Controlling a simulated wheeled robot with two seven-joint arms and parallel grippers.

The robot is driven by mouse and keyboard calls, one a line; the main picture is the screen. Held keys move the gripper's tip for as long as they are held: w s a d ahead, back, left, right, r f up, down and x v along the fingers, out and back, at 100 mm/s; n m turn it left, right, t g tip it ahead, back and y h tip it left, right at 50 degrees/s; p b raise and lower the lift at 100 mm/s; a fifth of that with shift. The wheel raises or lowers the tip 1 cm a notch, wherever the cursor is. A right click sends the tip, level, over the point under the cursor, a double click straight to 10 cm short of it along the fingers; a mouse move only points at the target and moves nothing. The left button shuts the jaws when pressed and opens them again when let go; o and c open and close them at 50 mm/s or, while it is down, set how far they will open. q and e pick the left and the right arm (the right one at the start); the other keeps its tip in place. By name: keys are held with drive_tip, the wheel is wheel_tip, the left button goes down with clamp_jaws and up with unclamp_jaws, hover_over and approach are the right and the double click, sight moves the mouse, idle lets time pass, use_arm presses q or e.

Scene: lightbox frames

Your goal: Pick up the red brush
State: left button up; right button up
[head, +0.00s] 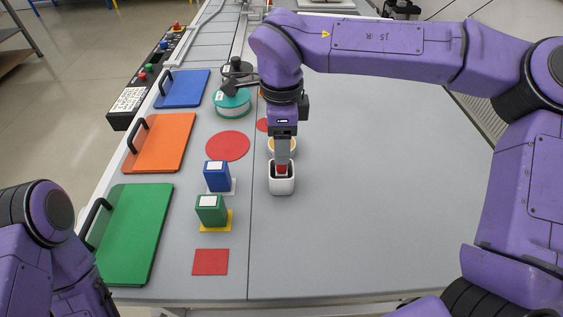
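A white cup (282,185) with a dark inside stands on the grey table near the middle. A small red piece (282,169), which looks like part of the red brush, shows at the cup's mouth. My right gripper (282,162) points straight down over the cup, with its tip at the red piece. The gripper is seen edge-on, so I cannot tell whether its fingers are closed on the brush. Most of the brush is hidden by the gripper and the cup. My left arm shows at the lower left; its gripper is not in view.
Green (130,232), orange (160,143) and blue (183,88) boards with black handles lie at the left. A blue block (217,177) and a green block (211,211) stand left of the cup. A teal round container (233,104) is farther back. The table's right side is clear.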

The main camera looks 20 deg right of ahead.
drive_tip(key=shift+w, duration=0.15)
drive_tip(key=c, duration=0.8)
wheel_tip(320, 180, up, 10)
